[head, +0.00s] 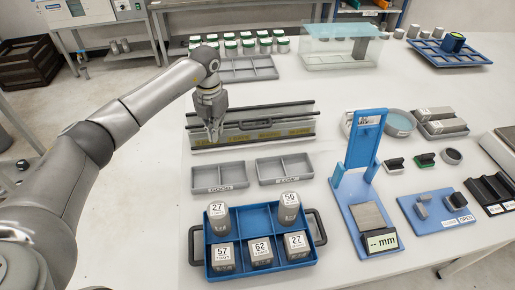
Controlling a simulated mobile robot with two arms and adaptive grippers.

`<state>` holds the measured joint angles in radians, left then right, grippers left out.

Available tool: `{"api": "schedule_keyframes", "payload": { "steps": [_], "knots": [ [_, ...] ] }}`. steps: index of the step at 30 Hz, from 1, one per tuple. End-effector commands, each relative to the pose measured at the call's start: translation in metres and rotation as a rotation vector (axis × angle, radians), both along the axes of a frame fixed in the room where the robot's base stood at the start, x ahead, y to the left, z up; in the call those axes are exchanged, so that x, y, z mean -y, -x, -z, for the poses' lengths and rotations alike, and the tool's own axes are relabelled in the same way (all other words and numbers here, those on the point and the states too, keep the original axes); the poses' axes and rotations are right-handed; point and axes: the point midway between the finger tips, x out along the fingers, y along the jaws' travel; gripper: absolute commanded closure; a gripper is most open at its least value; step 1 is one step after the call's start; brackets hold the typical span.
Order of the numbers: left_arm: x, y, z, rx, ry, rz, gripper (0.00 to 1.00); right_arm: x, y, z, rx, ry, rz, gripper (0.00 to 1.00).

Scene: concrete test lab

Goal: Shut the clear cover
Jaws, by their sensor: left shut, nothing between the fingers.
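A long grey case (281,117) with dark edge bars and a row of yellow labels stands mid-table. I cannot clearly make out a clear panel on it or its angle. My left gripper (213,138) points down at the left part of this case, in front of its back wall; it is shut and empty. I cannot tell whether its fingertips touch the case. A see-through box (318,62) with a pale teal top stands at the back of the table. My right gripper is not in view.
Two small grey trays (252,173) lie in front of the case. A blue tray (234,238) with labelled metal blocks is nearer. A blue measuring stand (349,185) rises to the right. White jars with green lids (231,47) stand behind. The table's left part is bare.

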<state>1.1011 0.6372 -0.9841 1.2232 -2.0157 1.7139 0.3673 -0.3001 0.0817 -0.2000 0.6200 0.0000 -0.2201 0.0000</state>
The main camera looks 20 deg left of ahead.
Motion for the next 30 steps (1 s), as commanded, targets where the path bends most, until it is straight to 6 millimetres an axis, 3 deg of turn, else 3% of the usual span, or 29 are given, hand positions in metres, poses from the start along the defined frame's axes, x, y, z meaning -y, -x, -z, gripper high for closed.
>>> {"api": "schedule_keyframes", "payload": {
  "steps": [1,11,30],
  "knots": [
    [-0.004,-0.008,-0.008,0.031,-0.002,-0.011,1.00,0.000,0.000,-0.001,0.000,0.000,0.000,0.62],
    [-0.005,-0.008,-0.011,0.032,-0.002,-0.013,1.00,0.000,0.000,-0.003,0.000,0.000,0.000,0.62],
    [0.008,0.017,-0.066,0.021,-0.001,-0.007,1.00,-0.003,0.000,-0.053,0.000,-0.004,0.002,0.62]
  ]
}}
